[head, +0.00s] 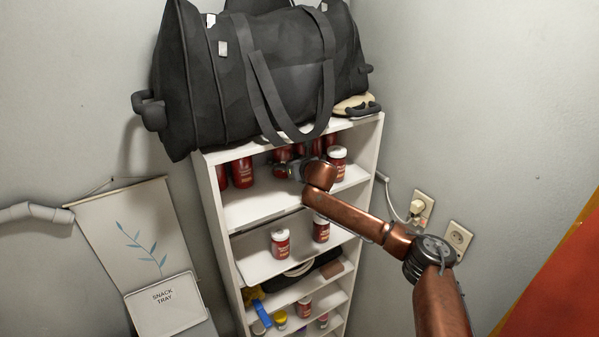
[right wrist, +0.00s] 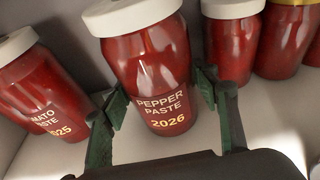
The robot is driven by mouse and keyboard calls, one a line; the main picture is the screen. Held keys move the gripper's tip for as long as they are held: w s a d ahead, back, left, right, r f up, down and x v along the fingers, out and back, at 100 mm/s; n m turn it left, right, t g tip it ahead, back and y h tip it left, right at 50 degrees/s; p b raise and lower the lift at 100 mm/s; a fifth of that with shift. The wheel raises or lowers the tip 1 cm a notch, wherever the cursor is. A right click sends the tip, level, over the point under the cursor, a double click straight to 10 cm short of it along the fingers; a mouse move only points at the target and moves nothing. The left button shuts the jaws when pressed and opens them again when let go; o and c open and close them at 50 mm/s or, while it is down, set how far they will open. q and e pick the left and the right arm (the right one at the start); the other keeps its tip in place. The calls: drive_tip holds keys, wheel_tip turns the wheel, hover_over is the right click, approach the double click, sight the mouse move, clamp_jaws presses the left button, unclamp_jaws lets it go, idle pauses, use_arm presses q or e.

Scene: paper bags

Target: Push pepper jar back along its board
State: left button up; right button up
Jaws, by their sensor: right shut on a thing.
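The pepper jar (right wrist: 148,66) is red with a white lid and reads "PEPPER PASTE 2026". It stands a little tilted in the right wrist view, on a white shelf board (head: 258,207). My right gripper (right wrist: 163,96) has one dark green finger on each side of the jar and is shut on it. In the head view my right gripper (head: 283,166) reaches into the upper shelf, and the arm and gripper hide part of the jars behind. My left gripper is not in view.
A tomato paste jar (right wrist: 42,88) stands left of the pepper jar, and more red jars (right wrist: 233,45) stand to its right. A white-lidded jar (head: 337,160) is near the right side panel. A black bag (head: 205,85) lies on top. The board's front left is bare.

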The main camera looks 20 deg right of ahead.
drive_tip(key=shift+w+a+r, duration=0.1)
drive_tip(key=shift+w+a, duration=0.05)
drive_tip(key=shift+w, duration=0.7)
drive_tip(key=o, duration=0.7)
drive_tip(key=shift+c, duration=0.2)
drive_tip(key=shift+o, duration=1.1)
drive_tip(key=o, duration=0.4)
drive_tip(key=shift+o, duration=0.2)
